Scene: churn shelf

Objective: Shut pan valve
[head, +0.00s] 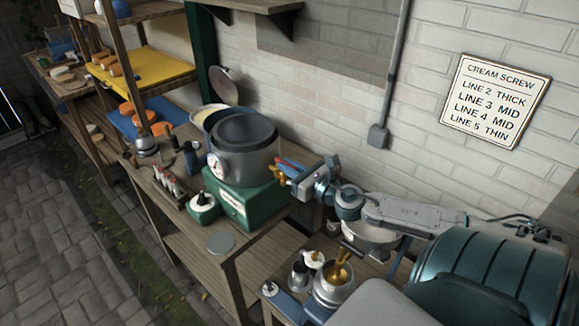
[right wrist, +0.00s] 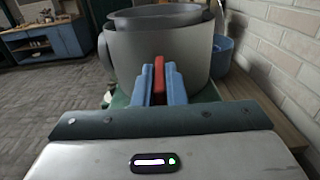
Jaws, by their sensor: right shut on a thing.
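The grey metal pan (head: 246,150) stands on a green base (head: 240,205) on the wooden bench, with a round dial on its front wall. A brass valve (head: 277,176) sticks out on the pan's right side, by my right gripper (head: 285,165). In the right wrist view the gripper's blue fingers (right wrist: 159,88) are shut on the red valve handle (right wrist: 159,74), which stands upright between them, in front of the pan wall (right wrist: 130,55). The fingers hide much of the handle and the valve. My left gripper is not in view.
A sign (head: 495,100) on the brick wall lists cream screw lines. Small bottles (head: 172,186) and a white-topped pot (head: 203,207) stand left of the base. A metal cup (head: 333,286) with brass pieces and a wide bowl (head: 370,238) are below my right arm.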

